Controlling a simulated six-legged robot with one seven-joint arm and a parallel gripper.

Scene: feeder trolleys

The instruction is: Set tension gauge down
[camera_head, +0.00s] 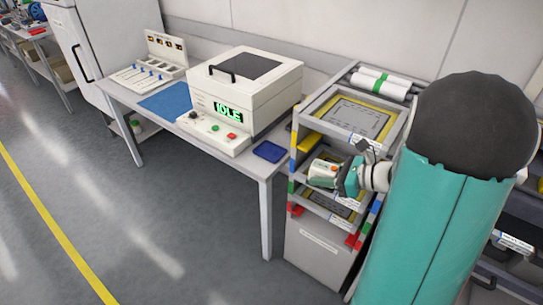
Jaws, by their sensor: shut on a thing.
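The tension gauge (323,173) appears as a small pale and teal device with an orange spot on top. My gripper (343,178), teal with a white wrist, is shut on its right end. The gauge is in front of the middle level of a grey shelf rack (297,160), to the left of my arm. I cannot tell whether it touches a shelf or hangs just clear of it. My large teal arm link with its dark round cap hides the right side of the rack.
A table (262,172) stands left of the rack with a white machine (244,85) reading IDLE, a dark blue tray (269,151) and a blue mat (167,103). White rolls (381,82) lie atop the rack. The floor (150,220) in front is clear.

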